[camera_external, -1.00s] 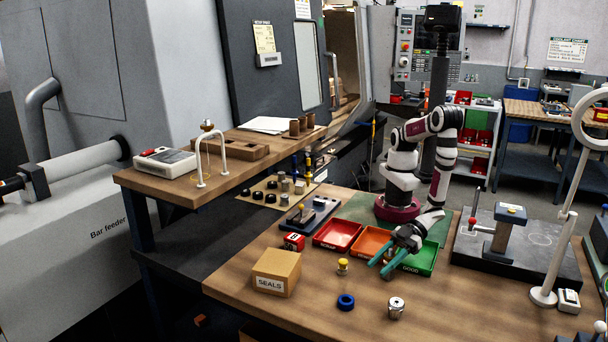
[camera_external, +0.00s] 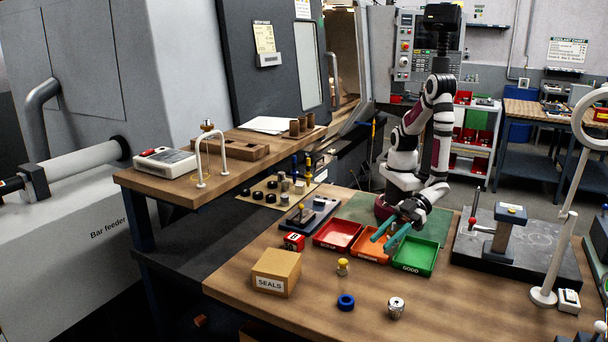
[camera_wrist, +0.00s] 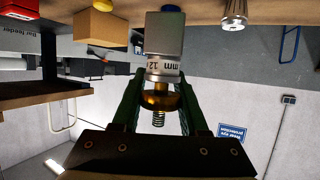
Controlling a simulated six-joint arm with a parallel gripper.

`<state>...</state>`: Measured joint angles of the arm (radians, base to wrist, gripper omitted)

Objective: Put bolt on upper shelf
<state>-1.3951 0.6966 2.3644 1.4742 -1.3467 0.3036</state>
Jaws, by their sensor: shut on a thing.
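My gripper (camera_external: 384,241), with green fingers, is above the table by the orange and green bins. In the wrist view my gripper (camera_wrist: 160,95) is shut on a threaded part (camera_wrist: 160,97). This part has a brass-coloured collar and a threaded end pointing toward the palm. A grey body with a "12 mm" marking (camera_wrist: 163,66) is in line with it on the far side. In the external view the held part cannot be made out. The upper shelf (camera_external: 228,176) is the raised wooden board at the left, well away from my gripper.
The SEALS box (camera_external: 276,271), yellow-topped piece (camera_external: 343,266), blue ring (camera_external: 346,302) and metal cylinder (camera_external: 396,308) stand on the table. Red bin (camera_external: 338,235) lies left of my gripper.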

